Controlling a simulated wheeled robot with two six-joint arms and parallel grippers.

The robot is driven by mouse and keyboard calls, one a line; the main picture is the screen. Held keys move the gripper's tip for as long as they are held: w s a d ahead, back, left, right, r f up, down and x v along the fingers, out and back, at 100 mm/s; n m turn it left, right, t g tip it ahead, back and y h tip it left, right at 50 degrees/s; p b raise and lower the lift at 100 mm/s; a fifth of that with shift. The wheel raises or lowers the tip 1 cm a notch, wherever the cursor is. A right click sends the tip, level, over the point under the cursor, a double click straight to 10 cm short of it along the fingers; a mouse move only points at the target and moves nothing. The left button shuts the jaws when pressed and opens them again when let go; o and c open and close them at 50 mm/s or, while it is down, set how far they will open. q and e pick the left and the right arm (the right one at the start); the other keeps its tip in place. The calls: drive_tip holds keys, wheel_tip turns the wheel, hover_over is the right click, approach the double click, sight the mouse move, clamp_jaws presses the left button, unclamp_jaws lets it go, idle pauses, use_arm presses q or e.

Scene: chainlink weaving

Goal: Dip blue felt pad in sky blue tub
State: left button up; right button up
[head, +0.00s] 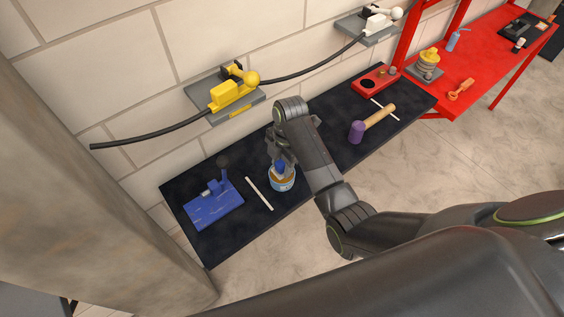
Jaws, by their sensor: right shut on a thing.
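A small sky blue tub (282,185) with an orange-brown band near its top stands on the dark bench mat, at the middle of the head view. My right gripper (280,160) points down over the tub and is shut on the blue felt pad (281,168). The pad shows as a small blue patch at the tub's mouth. Its lower part is hard to make out, so I cannot tell how deep it sits. My left gripper is not in view.
A blue plate with an upright handle (213,205) and a white stick (259,193) lie left of the tub. A purple-headed mallet (371,123) lies to the right. Yellow (232,93) and white (374,22) cable fixtures are on the wall. A red table (490,62) stands beyond.

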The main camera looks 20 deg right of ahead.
drive_tip(key=shift+f, duration=0.5)
idle(0.5)
drive_tip(key=shift+s+f, duration=0.1)
idle(1.3)
drive_tip(key=shift+r, duration=3.55)
drive_tip(key=shift+f, duration=0.1)
